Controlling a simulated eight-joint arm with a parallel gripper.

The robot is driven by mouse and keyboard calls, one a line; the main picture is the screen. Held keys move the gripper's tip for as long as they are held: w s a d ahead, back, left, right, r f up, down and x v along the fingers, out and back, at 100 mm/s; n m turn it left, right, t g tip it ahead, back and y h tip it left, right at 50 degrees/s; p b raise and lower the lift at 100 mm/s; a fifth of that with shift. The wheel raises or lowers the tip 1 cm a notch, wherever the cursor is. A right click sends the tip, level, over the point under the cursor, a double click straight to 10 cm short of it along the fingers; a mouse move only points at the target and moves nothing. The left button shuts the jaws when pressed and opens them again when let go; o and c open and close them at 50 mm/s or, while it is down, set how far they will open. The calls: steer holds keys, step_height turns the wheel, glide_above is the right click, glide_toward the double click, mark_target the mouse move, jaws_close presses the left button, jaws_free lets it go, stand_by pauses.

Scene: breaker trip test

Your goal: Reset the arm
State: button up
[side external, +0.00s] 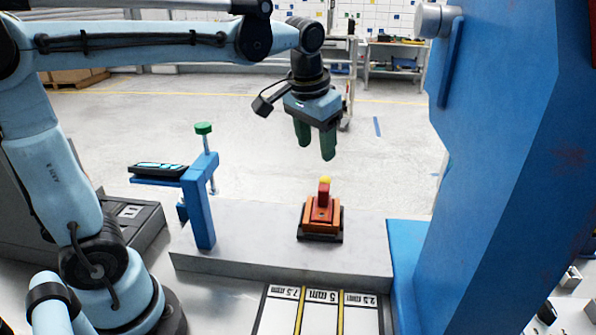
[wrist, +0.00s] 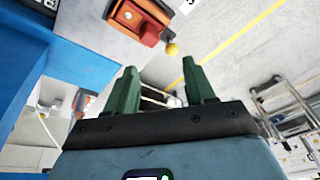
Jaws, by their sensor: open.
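My gripper (side external: 316,150) points down with two green fingers apart and nothing between them. It hangs in the air above an orange and red breaker switch (side external: 321,213), clear of it. The switch has a red lever tipped with a yellow knob (side external: 325,180), and the lever stands roughly upright. In the wrist view the breaker switch (wrist: 130,17) is at the top, with its yellow knob (wrist: 171,49) towards the fingers. The open fingers of my gripper (wrist: 158,88) show there, apart from the switch.
The switch sits on a grey slab (side external: 270,258). A blue clamp stand (side external: 200,205) with a green knob holds a dark device (side external: 158,171) on the left. A large blue machine frame (side external: 500,150) stands at the right. Labelled strips (side external: 320,310) lie in front.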

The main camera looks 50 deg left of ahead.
steer(key=s+d+f+m+t+h, duration=0.1)
steer(key=s+f+t, duration=0.3)
steer(key=s+f, duration=0.3)
steer(key=s, duration=0.2)
steer(key=shift+s+d+f, duration=0.2)
steer(key=shift+s+d, duration=0.05)
steer(key=shift+s, duration=0.05)
stand_by(0.6)
